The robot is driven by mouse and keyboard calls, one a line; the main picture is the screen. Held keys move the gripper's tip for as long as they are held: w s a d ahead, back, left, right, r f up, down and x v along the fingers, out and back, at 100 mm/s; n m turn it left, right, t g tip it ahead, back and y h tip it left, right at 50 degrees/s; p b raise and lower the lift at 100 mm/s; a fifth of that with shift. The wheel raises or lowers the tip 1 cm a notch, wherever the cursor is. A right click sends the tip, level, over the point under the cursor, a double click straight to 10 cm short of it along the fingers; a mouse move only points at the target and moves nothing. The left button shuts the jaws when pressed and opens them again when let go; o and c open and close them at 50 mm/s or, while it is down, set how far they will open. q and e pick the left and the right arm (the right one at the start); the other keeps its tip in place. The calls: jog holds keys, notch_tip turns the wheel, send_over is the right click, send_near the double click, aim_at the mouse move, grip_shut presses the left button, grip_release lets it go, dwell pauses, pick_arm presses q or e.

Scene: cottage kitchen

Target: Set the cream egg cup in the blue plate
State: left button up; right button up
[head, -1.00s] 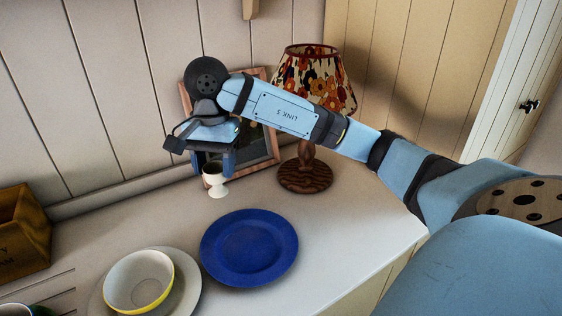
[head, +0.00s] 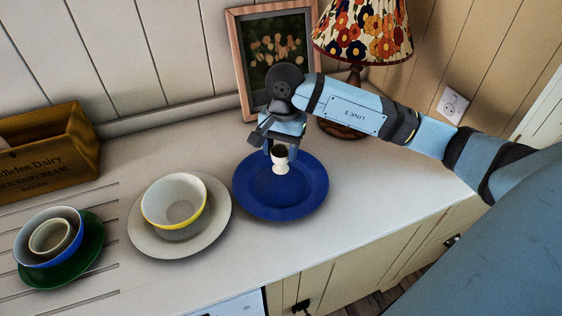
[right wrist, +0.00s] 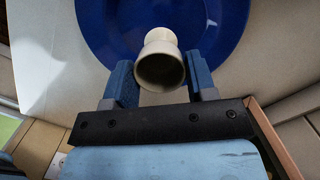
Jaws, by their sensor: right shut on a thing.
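The cream egg cup (head: 281,163) is upright over the far half of the blue plate (head: 305,200). I cannot tell whether its foot touches the plate. My right gripper (head: 280,151) is shut on the egg cup near its rim. In the right wrist view, the egg cup (right wrist: 160,68) sits between the two blue fingers of my right gripper (right wrist: 160,80), with the blue plate (right wrist: 110,30) behind it. My left gripper is not in view.
Left of the plate, a cream bowl with a yellow rim (head: 175,205) stands on a pale plate (head: 148,240). Further left are nested bowls (head: 50,238) on a green plate (head: 90,255) and a wooden crate (head: 60,160). A picture frame (head: 240,60) and flowered lamp (head: 362,30) stand behind.

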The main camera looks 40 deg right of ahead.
aim_at(281, 166)
jog(key=shift+f, duration=0.65)
notch_tip(281, 166, down, 4)
jog(key=shift+f, duration=0.35)
jog(key=o, duration=0.9)
jog(key=shift+o, duration=0.2)
